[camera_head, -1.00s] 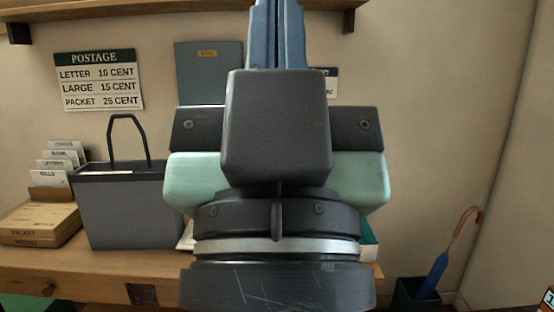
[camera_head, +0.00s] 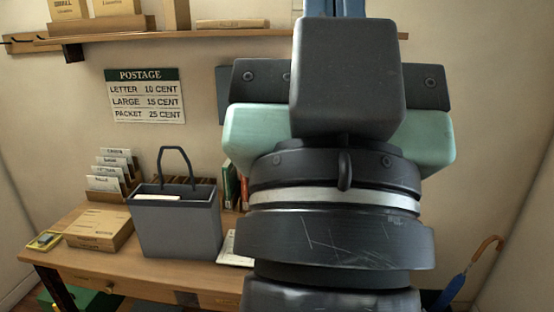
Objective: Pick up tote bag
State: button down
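The tote bag (camera_head: 178,228) is a grey, upright bag with a dark rim and a raised dark loop handle. It stands on the wooden desk, left of my arm, with something pale showing inside its top. My gripper (camera_head: 336,8) points up at the top of the head view. Its blue fingers sit side by side with no visible gap, and their tips are cut off by the frame edge. The gripper is right of and above the bag, apart from it.
On the desk (camera_head: 72,213), a cardboard packet (camera_head: 98,230) and a card sorter (camera_head: 112,175) stand left of the bag. Books (camera_head: 230,185) stand just right of it, partly behind my arm. A wall shelf (camera_head: 230,38) hangs above. A blue umbrella (camera_head: 449,291) stands at lower right.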

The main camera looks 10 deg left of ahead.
aim_at(189, 227)
jog(key=j+z, duration=0.15)
jog(key=z, duration=0.3)
jog(key=i+j+z, duration=0.25)
jog(key=j, duration=0.65)
jog(key=i+j+z, duration=0.1)
jog(key=j+z, duration=0.15)
jog(key=j, duration=0.65)
jog(key=j+z, duration=0.25)
jog(key=j, duration=0.65)
jog(key=i+j, duration=0.1)
jog(key=j, duration=1.5)
